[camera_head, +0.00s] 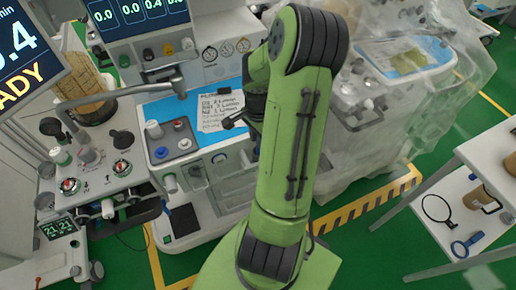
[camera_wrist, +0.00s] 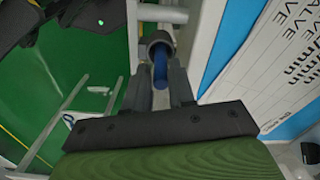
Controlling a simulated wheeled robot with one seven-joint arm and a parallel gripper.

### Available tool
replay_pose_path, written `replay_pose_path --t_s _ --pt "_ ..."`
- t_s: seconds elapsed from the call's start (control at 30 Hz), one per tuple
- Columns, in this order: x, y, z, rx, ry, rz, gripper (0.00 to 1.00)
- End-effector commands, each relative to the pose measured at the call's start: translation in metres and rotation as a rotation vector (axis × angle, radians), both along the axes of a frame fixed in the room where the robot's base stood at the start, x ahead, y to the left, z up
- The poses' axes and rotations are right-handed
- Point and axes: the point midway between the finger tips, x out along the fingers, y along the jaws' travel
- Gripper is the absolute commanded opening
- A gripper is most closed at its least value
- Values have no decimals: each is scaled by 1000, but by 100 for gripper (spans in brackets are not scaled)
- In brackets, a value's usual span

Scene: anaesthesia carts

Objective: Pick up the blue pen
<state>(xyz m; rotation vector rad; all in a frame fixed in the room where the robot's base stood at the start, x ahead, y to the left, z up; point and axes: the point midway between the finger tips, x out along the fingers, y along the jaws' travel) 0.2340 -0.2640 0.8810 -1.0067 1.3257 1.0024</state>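The blue pen (camera_wrist: 160,68) shows in the wrist view between the two fingers of my gripper (camera_wrist: 161,72). The fingers are close together, one on each side of it, and appear closed on it. The pen's near end points toward the camera. Its far end runs into a dark grey ring-shaped part, so the rest is hidden. In the head view my gripper (camera_head: 234,122) is mostly hidden behind my green arm, over the blue work surface of the cart. I cannot make out the pen there.
A plastic-draped cart (camera_head: 385,100) is to the right. A white shelf (camera_head: 465,205) with a magnifying glass stands at far right.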

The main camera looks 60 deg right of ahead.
Motion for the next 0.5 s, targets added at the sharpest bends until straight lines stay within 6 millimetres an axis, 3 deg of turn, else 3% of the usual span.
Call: replay_pose_path --t_s 0.1,0.2,0.43,0.5 --pt "0 -2 -28 6 2 0 24" --pt "0 -2 -41 5 2 1 24" --pt "0 -3 -43 0 1 1 24" --pt "0 -3 -42 0 1 1 16"
